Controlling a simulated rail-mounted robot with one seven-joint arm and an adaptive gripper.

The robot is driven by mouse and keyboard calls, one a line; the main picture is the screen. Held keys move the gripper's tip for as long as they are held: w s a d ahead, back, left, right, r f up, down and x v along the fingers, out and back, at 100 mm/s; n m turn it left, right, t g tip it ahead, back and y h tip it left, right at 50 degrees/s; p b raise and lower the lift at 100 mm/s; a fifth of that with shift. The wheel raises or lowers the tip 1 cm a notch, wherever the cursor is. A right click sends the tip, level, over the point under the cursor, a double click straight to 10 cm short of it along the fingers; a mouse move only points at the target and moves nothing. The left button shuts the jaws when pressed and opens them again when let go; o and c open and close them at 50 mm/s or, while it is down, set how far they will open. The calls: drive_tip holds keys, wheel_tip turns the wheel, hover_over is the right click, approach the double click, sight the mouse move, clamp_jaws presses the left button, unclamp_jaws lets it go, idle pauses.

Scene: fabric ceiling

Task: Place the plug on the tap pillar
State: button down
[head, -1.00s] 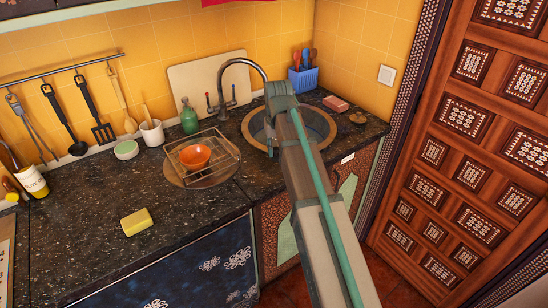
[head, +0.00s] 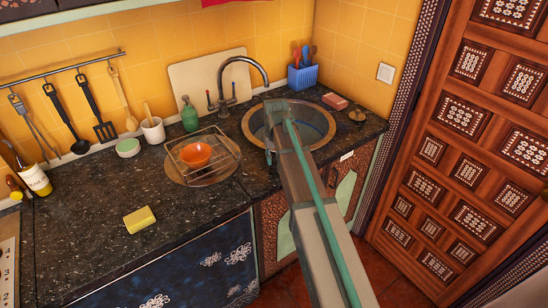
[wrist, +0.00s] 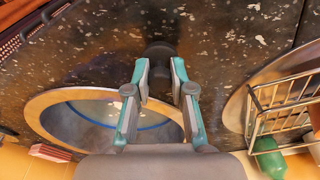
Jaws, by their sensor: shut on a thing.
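My gripper (wrist: 160,72) is shut on a dark, rounded thing, which I take to be the plug (wrist: 160,50). It shows between the fingertips in the wrist view, above the dark speckled counter. The plug is apart from the pillar, which I cannot make out in the wrist view.
The round sink (head: 323,138) with a tan rim also shows in the wrist view (wrist: 55,100). A wire rack (head: 222,150) with an orange bowl stands left of it. A green bottle (head: 189,114), blue utensil holder (head: 301,78) and brown knobbed disc (head: 357,114) are nearby.

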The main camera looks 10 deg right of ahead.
sight(275, 166)
drive_tip(key=shift+f, duration=0.15)
drive_tip(key=c, duration=1)
unclamp_jaws()
wheel_tip(275, 166, up, 12)
drive_tip(key=s+b, duration=0.1)
drive_tip(key=b, duration=0.1)
drive_tip(key=shift+s, duration=0.2)
